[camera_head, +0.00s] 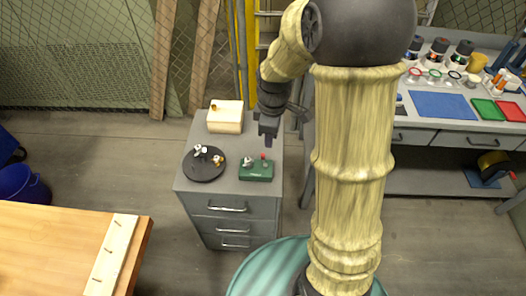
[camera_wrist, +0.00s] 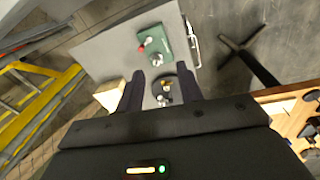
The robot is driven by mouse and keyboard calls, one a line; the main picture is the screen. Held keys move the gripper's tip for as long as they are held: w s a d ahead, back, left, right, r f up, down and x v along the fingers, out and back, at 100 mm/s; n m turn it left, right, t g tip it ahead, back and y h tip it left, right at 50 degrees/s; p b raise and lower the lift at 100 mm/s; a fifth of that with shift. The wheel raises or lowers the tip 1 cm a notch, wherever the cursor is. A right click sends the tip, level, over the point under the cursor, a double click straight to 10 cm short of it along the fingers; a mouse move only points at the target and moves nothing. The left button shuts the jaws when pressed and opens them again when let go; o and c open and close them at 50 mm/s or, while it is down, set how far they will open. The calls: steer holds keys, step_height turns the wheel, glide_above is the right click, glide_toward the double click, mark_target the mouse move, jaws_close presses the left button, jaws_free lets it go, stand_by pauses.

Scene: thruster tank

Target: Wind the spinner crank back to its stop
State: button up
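A green box (camera_head: 256,173) with a red knob (camera_head: 263,156) and a small grey metal part sits at the right of the grey cabinet top. It also shows in the wrist view (camera_wrist: 164,42), beyond my fingertips, with the red knob (camera_wrist: 141,48) at its left. The red knob looks like the crank's handle; the crank arm is too small to make out. My gripper (camera_head: 268,137) hangs above the cabinet top, just behind the green box in the head view and apart from it. In the wrist view my two fingers (camera_wrist: 160,76) are spread, with nothing held.
A black round plate (camera_head: 204,167) with small white and orange pieces lies left of the green box. A cream block (camera_head: 226,116) stands behind. A bench (camera_head: 412,118) with jars and mats is at right, a wooden table (camera_head: 50,240) at front left.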

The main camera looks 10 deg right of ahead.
steer(key=s+m+t, duration=0.1)
steer(key=s+m, duration=1.1)
steer(key=shift+a+r+m, duration=0.15)
steer(key=shift+r+m, duration=0.25)
